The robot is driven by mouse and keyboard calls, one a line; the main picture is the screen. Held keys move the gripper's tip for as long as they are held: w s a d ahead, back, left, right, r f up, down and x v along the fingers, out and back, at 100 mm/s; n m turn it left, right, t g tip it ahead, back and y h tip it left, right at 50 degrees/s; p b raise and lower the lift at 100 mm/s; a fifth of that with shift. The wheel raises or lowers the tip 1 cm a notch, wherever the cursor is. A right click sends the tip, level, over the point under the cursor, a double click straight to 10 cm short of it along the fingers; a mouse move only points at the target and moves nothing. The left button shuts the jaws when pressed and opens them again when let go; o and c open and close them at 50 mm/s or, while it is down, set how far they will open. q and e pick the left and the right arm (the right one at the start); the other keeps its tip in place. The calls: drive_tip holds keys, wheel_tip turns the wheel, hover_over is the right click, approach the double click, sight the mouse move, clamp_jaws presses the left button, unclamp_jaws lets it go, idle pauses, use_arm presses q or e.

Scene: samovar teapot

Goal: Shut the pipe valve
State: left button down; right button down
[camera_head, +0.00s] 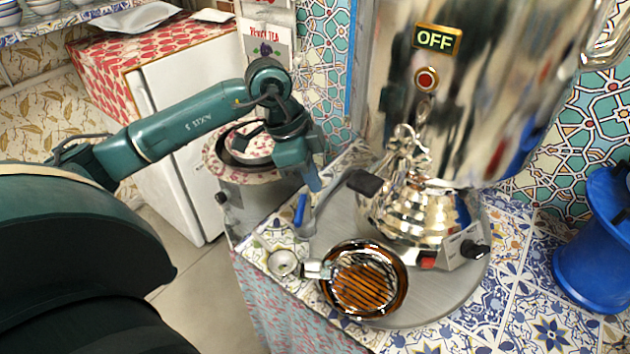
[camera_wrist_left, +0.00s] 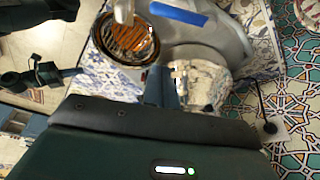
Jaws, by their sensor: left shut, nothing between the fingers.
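The pipe valve has a blue lever handle (camera_head: 300,210) on a short grey pipe at the left edge of the tiled counter. In the left wrist view the blue handle (camera_wrist_left: 178,12) lies near the top edge, and the pipe body is hard to make out. My left gripper (camera_head: 314,184) points down just above and to the right of the handle in the head view. Its fingers (camera_wrist_left: 161,86) are shut with nothing between them. The handle and the fingers look apart. My right gripper is not in view.
A large shiny samovar (camera_head: 455,90) with an OFF sign stands on a round grey tray (camera_head: 450,300). An amber glass bowl (camera_head: 365,280) stands in front. A blue stool (camera_head: 595,240) is at right.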

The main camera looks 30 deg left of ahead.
sight(301, 207)
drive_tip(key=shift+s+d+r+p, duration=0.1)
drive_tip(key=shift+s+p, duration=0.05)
drive_tip(key=shift+p, duration=0.15)
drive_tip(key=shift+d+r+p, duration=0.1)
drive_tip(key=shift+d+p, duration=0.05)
drive_tip(key=shift+p, duration=0.3)
use_arm(q)
wheel_tip(301, 207, down, 8)
drive_tip(key=shift+s+a, duration=0.35)
drive_tip(key=shift+a, duration=0.1)
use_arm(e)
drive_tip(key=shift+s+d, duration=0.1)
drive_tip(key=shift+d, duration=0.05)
use_arm(q)
drive_tip(key=shift+f, duration=0.1)
drive_tip(key=shift+w+a, duration=0.1)
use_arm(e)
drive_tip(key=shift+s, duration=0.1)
